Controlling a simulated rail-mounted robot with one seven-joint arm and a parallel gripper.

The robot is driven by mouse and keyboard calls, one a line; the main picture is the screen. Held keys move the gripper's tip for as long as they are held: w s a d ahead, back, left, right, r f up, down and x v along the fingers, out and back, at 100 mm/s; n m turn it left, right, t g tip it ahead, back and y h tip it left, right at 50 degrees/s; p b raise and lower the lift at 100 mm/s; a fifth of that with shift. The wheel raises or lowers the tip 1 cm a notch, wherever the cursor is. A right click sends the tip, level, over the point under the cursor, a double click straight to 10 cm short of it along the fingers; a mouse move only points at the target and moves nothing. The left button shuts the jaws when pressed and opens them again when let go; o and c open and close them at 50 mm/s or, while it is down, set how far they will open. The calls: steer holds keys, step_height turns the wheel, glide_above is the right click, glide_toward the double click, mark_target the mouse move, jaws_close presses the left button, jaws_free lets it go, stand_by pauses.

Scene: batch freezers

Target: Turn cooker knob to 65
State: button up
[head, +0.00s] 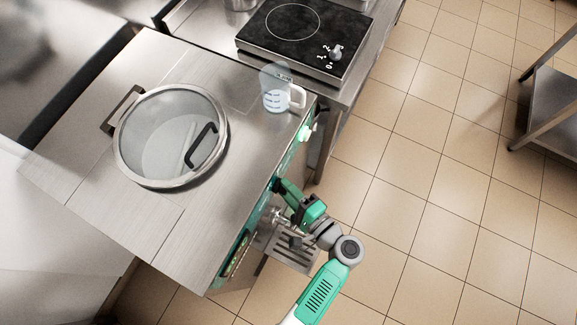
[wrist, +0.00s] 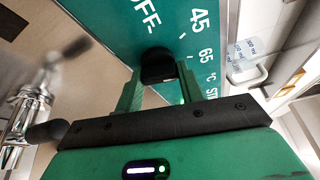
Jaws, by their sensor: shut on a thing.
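The cooker is a steel-topped unit (head: 100,190) with a green front panel (wrist: 105,22). In the wrist view a black cooker knob (wrist: 157,66) sits on the panel, with printed marks OFF, 45, 65, °C and a partly cut-off "ST" around it. My gripper (wrist: 158,82) is shut on the knob, one green finger on each side. I cannot tell where the knob points. In the head view my gripper (head: 281,187) is at the cooker's front face, where the knob is hidden.
A glass-lidded round vat (head: 170,135) is set in the cooker top. A clear measuring jug (head: 273,101) stands near the front edge. A metal tap (wrist: 38,105) and slatted tray (head: 290,252) are close beside my gripper.

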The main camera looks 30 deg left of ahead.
steer(key=shift+r+m+h+p, duration=0.15)
steer(key=shift+m+h+p, duration=0.15)
steer(key=shift+m+p, duration=0.65)
steer(key=shift+g, duration=0.4)
steer(key=o, duration=1)
steer(key=v, duration=0.7)
steer(key=shift+s+d+p, duration=0.2)
steer(key=shift+d+p, duration=0.1)
steer(key=shift+d, duration=0.1)
